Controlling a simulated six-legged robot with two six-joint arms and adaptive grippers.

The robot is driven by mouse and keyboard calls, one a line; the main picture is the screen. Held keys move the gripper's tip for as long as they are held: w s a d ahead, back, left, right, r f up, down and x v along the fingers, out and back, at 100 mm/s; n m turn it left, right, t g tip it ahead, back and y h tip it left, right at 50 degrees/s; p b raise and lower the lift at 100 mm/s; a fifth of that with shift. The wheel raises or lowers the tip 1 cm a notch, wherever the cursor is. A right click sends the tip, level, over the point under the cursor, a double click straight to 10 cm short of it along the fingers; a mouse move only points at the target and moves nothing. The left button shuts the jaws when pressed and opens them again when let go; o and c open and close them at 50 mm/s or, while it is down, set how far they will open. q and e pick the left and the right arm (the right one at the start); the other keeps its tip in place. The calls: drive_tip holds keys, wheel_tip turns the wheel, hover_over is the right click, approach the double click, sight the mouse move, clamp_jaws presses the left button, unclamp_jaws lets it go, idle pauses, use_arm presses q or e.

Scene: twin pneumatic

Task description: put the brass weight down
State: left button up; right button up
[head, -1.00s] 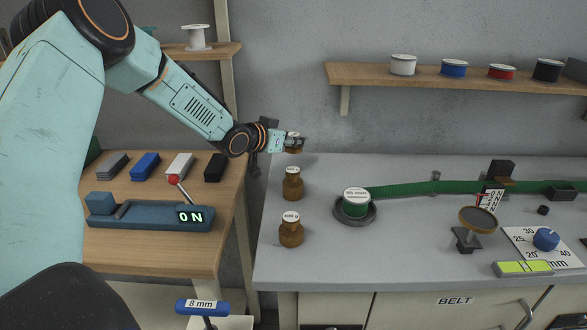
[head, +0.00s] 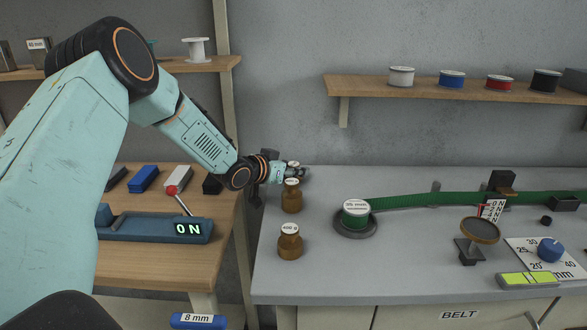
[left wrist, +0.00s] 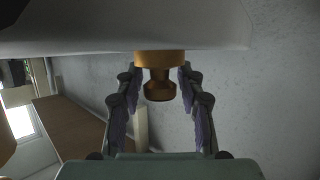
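The brass weight (left wrist: 160,85) stands at the left back of the grey bench (left wrist: 110,38), and appears upside down in the left wrist view. In the head view only its pale top (head: 293,164) shows; a nearer weight and my fingers hide the rest. My left gripper (left wrist: 158,72) is open, its two fingers on either side of the weight's narrow part with a gap on each side. In the head view my left gripper (head: 290,172) is low over the bench, just behind the nearer weight. My right gripper is not in view.
Two more brass weights, a middle one (head: 291,198) and a front one (head: 290,243), stand in line towards me. A green spool (head: 355,217) on a round base is to the right. The bench between the weights and its front edge is clear.

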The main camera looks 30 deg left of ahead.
use_arm(q)
drive_tip(key=shift+o, duration=0.9)
drive_tip(key=shift+a, duration=0.1)
drive_tip(key=shift+r, duration=0.1)
drive_tip(key=shift+s+r, duration=0.15)
drive_tip(key=shift+r, duration=0.05)
drive_tip(key=p+v, duration=0.5)
drive_tip(key=v, duration=0.5)
drive_tip(key=shift+a+p, duration=0.1)
drive_tip(key=shift+p, duration=0.25)
drive_tip(key=shift+p+v, duration=0.7)
drive_tip(key=shift+v, duration=0.15)
drive_tip(key=shift+s+f, duration=0.1)
